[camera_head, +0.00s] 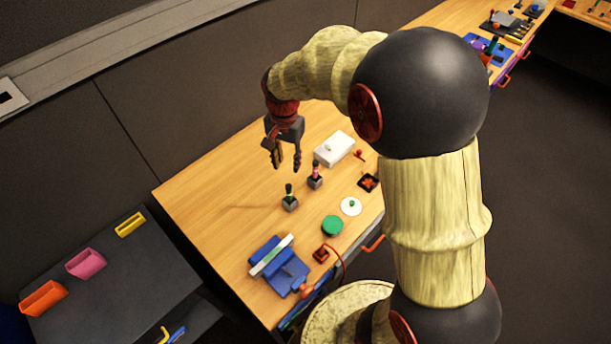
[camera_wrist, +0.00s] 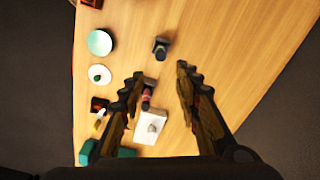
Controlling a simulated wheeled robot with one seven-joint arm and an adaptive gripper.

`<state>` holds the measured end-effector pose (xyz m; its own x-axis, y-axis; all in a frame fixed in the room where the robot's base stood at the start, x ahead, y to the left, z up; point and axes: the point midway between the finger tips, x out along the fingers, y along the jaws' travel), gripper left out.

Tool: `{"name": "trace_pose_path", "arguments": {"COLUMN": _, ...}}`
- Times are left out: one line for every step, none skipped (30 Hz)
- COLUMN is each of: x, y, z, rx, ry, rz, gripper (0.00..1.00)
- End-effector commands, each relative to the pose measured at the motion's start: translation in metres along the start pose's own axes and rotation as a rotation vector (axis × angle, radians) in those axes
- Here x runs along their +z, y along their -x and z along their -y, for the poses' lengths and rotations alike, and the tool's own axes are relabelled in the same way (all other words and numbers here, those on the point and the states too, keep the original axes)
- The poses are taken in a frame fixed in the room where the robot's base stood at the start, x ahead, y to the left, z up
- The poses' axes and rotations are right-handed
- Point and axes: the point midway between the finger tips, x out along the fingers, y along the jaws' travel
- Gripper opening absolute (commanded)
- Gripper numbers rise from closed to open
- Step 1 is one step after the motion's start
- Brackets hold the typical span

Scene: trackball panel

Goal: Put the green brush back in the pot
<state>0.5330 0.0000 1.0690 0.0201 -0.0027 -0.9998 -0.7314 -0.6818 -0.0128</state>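My gripper (camera_head: 286,163) is open and empty above the back part of the wooden table, pointing down. Its two fingers show spread apart in the wrist view (camera_wrist: 160,88). A dark upright piece with a green band, seemingly the green brush (camera_head: 289,190), stands in a small grey pot (camera_head: 290,204), apart from my gripper. The wrist view shows this pot (camera_wrist: 161,48) beyond the fingertips; the green band is hard to make out there. A second grey pot (camera_head: 315,183) holds a pink-and-dark upright piece (camera_head: 315,169), which shows near the left finger in the wrist view (camera_wrist: 147,97).
A white box (camera_head: 334,149) lies right of my gripper. A green disc (camera_head: 332,226), a white disc (camera_head: 351,206) and a blue device (camera_head: 280,267) lie nearer the front. The table's left part (camera_head: 215,190) is clear. A dark side table (camera_head: 115,275) holds coloured trays.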

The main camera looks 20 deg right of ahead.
Motion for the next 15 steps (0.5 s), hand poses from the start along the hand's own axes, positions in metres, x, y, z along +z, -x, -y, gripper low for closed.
{"name": "trace_pose_path", "arguments": {"x": 0.004, "y": 0.02, "z": -0.004, "rx": -0.021, "ry": 0.032, "rz": -0.02, "gripper": 0.33}}
{"name": "trace_pose_path", "arguments": {"x": 0.008, "y": 0.031, "z": -0.009, "rx": -0.032, "ry": 0.057, "rz": -0.031, "gripper": 0.33}}
{"name": "trace_pose_path", "arguments": {"x": 0.014, "y": 0.047, "z": -0.015, "rx": -0.048, "ry": 0.096, "rz": -0.048, "gripper": 0.33}}
{"name": "trace_pose_path", "arguments": {"x": 0.019, "y": 0.059, "z": -0.021, "rx": -0.06, "ry": 0.127, "rz": -0.063, "gripper": 0.33}}
{"name": "trace_pose_path", "arguments": {"x": 0.025, "y": 0.071, "z": -0.027, "rx": -0.071, "ry": 0.16, "rz": -0.077, "gripper": 0.33}}
{"name": "trace_pose_path", "arguments": {"x": 0.033, "y": 0.086, "z": -0.036, "rx": -0.087, "ry": 0.204, "rz": -0.098, "gripper": 0.33}}
{"name": "trace_pose_path", "arguments": {"x": 0.039, "y": 0.097, "z": -0.042, "rx": -0.098, "ry": 0.237, "rz": -0.114, "gripper": 0.33}}
{"name": "trace_pose_path", "arguments": {"x": 0.045, "y": 0.106, "z": -0.049, "rx": -0.108, "ry": 0.27, "rz": -0.13, "gripper": 0.33}}
{"name": "trace_pose_path", "arguments": {"x": 0.054, "y": 0.119, "z": -0.058, "rx": -0.12, "ry": 0.314, "rz": -0.152, "gripper": 0.33}}
{"name": "trace_pose_path", "arguments": {"x": 0.06, "y": 0.127, "z": -0.066, "rx": -0.13, "ry": 0.347, "rz": -0.17, "gripper": 0.33}}
{"name": "trace_pose_path", "arguments": {"x": 0.067, "y": 0.135, "z": -0.073, "rx": -0.138, "ry": 0.38, "rz": -0.187, "gripper": 0.33}}
{"name": "trace_pose_path", "arguments": {"x": 0.076, "y": 0.144, "z": -0.083, "rx": -0.148, "ry": 0.422, "rz": -0.21, "gripper": 0.33}}
{"name": "trace_pose_path", "arguments": {"x": 0.083, "y": 0.151, "z": -0.09, "rx": -0.156, "ry": 0.455, "rz": -0.229, "gripper": 0.33}}
{"name": "trace_pose_path", "arguments": {"x": 0.09, "y": 0.157, "z": -0.098, "rx": -0.163, "ry": 0.487, "rz": -0.248, "gripper": 0.33}}
{"name": "trace_pose_path", "arguments": {"x": 0.1, "y": 0.163, "z": -0.108, "rx": -0.17, "ry": 0.53, "rz": -0.272, "gripper": 0.33}}
